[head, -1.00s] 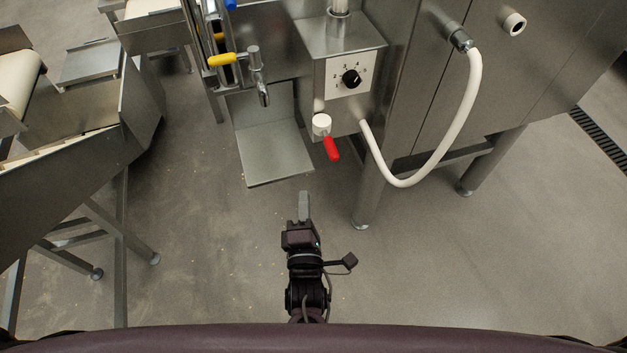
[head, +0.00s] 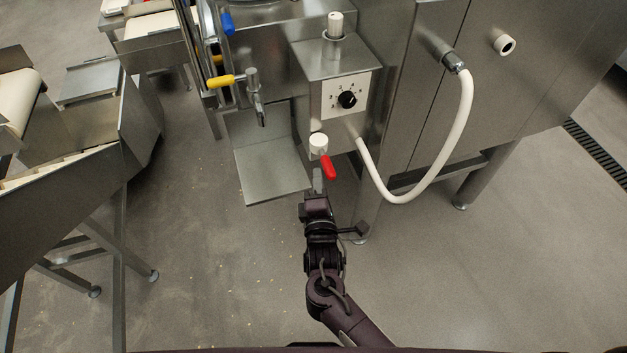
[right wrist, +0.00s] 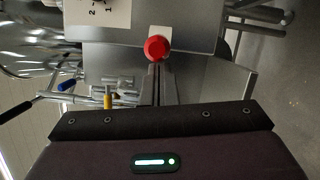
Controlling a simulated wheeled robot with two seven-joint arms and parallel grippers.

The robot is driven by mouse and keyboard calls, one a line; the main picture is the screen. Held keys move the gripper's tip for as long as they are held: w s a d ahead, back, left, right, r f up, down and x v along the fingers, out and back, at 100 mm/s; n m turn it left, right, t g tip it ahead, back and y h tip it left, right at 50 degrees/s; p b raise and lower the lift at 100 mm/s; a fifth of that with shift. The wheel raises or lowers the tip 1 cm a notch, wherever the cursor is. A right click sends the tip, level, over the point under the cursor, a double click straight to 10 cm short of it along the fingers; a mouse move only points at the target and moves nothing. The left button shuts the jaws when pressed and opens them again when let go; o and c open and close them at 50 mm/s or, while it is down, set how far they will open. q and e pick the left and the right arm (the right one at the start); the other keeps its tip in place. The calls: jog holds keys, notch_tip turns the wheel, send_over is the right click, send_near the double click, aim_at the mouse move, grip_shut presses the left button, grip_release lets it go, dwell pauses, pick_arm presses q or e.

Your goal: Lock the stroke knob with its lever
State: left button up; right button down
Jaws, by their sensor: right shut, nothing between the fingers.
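The red lever (head: 328,167) hangs from a white round hub (head: 318,144) at the lower left of the steel control box, angled down and right. A black knob (head: 347,99) sits on a white numbered dial plate (head: 330,95) above it. My right gripper (head: 317,174) is shut and empty, its fingertips just below and left of the lever. In the right wrist view the lever's red end (right wrist: 157,47) lies just beyond the closed fingers (right wrist: 157,68). I cannot tell whether they touch. The black knob is not visible there. My left gripper is out of view.
A white hose (head: 463,130) loops down right of the box. A yellow-handled tap (head: 225,80) and a steel tray (head: 268,175) are to the left. A white-topped post (head: 335,25) stands on the box. Open floor lies in front.

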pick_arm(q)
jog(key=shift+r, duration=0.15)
pick_arm(e)
jog(key=shift+d, duration=0.1)
pick_arm(q)
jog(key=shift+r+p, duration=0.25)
jog(key=shift+p, duration=0.2)
pick_arm(e)
jog(key=shift+d+n+y, duration=0.25)
jog(key=shift+n+y, duration=0.05)
jog(key=shift+y, duration=0.4)
